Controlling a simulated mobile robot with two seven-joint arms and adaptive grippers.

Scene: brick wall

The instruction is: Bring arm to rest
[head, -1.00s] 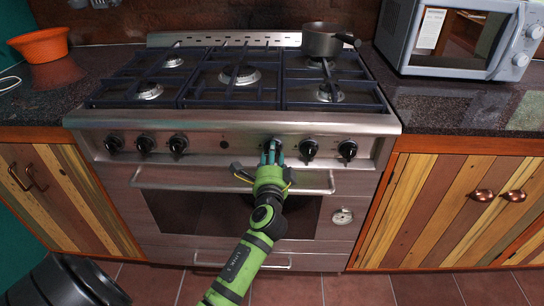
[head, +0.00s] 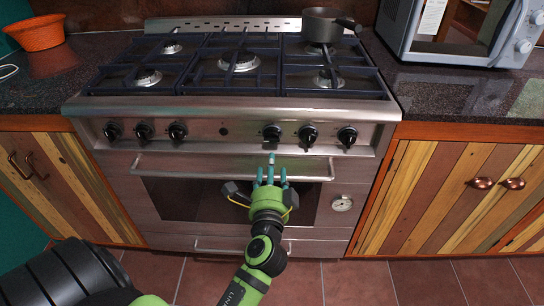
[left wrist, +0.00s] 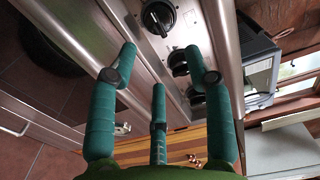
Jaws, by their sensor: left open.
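My left gripper (head: 271,180) is in front of the stove's oven door, just below the row of knobs. Its teal fingers are spread open with nothing between them. In the left wrist view the three open fingers (left wrist: 157,95) show with a black stove knob (left wrist: 158,18) beyond them, apart from it. In the head view the closest knob (head: 272,132) sits above the fingertips on the stove's front panel (head: 230,115). The oven door handle (head: 200,171) runs behind the fingers; whether they touch it I cannot tell. My right gripper is not in view.
A pot (head: 322,27) stands on the back right burner of the stove. A microwave (head: 450,45) sits on the right counter and an orange bowl (head: 36,33) on the left counter. Wooden cabinets (head: 440,190) flank the stove. The tiled floor (head: 400,280) in front looks clear.

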